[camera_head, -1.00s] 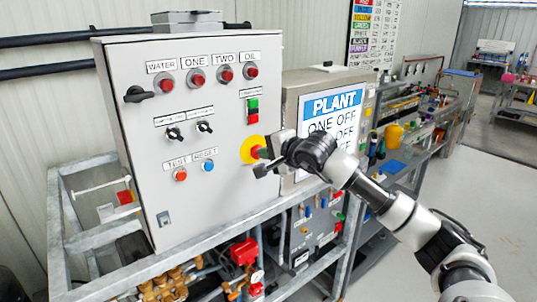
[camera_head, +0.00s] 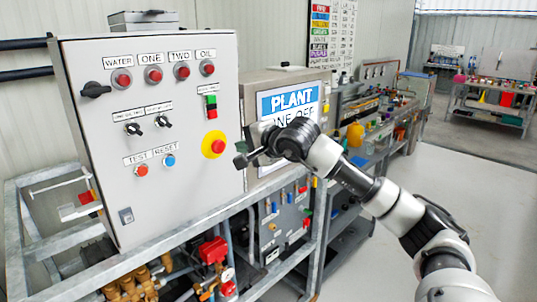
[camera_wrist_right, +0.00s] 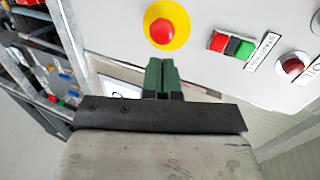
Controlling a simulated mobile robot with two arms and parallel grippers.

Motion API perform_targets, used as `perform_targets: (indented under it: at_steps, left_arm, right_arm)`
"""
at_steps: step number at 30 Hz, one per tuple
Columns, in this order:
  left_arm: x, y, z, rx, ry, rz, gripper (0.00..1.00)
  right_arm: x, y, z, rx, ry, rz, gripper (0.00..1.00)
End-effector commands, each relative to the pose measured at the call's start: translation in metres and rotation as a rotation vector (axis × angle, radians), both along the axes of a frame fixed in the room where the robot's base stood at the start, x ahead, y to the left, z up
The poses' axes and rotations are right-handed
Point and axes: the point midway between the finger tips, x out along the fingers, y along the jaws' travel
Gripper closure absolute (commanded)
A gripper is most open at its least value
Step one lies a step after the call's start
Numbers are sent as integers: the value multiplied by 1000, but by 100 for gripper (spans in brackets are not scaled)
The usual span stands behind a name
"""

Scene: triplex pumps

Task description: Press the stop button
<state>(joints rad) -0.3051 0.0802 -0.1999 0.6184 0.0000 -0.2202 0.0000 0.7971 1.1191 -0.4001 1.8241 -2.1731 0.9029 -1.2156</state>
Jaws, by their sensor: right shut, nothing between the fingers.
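A red mushroom button on a yellow disc (camera_head: 214,145) sits at the right side of the grey control panel's front. It also shows in the wrist view (camera_wrist_right: 162,31). Above it is a small switch with a green part (camera_head: 211,101) over a red part (camera_head: 212,113); the wrist view shows the red part (camera_wrist_right: 217,42) too. My right gripper (camera_head: 239,156) is shut and empty, just right of the mushroom button. In the wrist view its green fingertips (camera_wrist_right: 160,72) are together, below the yellow disc in the picture and apart from it. My left gripper is not in view.
The control panel (camera_head: 90,145) also carries several red lamps, black knobs, and TEST and RESET buttons. A PLANT sign (camera_head: 292,100) stands on a cabinet to the right. A metal frame with pipes and valves lies below. Open floor (camera_head: 430,190) is at the right.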

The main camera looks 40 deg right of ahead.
Motion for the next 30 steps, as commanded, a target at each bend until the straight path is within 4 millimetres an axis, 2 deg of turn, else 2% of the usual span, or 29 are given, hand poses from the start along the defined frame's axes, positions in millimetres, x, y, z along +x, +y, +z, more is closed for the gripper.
perform_targets:
  at_steps: [1,5,12,22,30]
  left_arm:
    - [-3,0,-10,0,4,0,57]
    - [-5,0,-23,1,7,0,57]
    - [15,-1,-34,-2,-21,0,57]
    - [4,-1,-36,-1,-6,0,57]
    - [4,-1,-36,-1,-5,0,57]
  right_arm:
    - [-10,-2,-3,-5,1,-1,100]
    - [-34,-6,5,-4,3,-2,100]
    - [-63,-9,18,-2,6,-1,100]
    - [-69,-9,22,0,7,1,100]
    - [-68,-9,22,0,7,1,100]
